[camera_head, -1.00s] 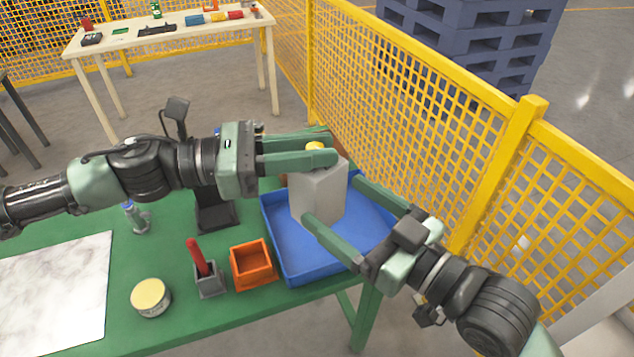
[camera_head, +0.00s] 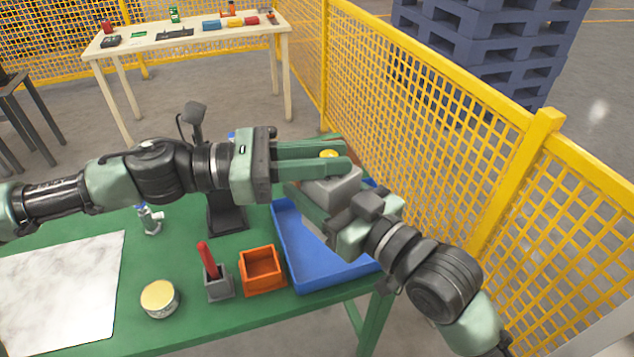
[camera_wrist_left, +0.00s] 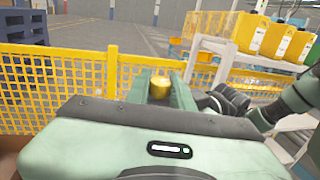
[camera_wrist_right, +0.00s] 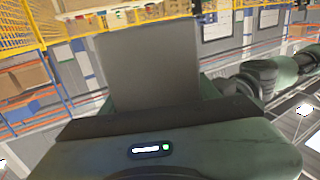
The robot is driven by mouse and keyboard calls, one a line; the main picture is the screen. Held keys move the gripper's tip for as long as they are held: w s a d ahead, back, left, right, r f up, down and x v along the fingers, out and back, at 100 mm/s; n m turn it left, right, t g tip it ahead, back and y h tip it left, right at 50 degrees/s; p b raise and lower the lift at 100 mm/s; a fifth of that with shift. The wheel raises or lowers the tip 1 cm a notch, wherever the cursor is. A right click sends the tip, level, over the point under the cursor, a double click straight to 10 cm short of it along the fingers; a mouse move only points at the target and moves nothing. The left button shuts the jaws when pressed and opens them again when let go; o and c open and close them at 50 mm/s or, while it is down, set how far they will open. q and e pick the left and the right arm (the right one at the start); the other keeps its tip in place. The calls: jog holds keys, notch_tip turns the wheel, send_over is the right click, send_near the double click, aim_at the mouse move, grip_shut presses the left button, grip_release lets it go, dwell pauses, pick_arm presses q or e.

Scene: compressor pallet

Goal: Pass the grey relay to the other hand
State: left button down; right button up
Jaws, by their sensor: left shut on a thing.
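The grey relay (camera_head: 337,186) is a block with a yellow knob on top, held above the blue tray. My left gripper (camera_head: 338,161) is shut on its upper part; the yellow knob also shows in the left wrist view (camera_wrist_left: 160,87). My right gripper (camera_head: 325,205) has come up to the relay from the lower right, one green finger along its left side. The other finger is hidden, so I cannot tell whether it grips. In the right wrist view the relay (camera_wrist_right: 150,68) is large, directly in front of the palm.
The blue tray (camera_head: 310,268) lies below the grippers on the green table (camera_head: 205,325). An orange bin (camera_head: 262,285), a grey holder with a red handle (camera_head: 218,285) and a round tin (camera_head: 160,298) stand to the left. Yellow mesh fencing (camera_head: 420,120) closes the right side.

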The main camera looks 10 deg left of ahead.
jog(key=c, duration=1)
pick_arm(q)
jog(key=c, duration=1.1)
grip_release()
jog(key=shift+c, duration=0.2)
pick_arm(e)
jog(key=shift+r, duration=0.1)
jog(key=shift+c, duration=0.6)
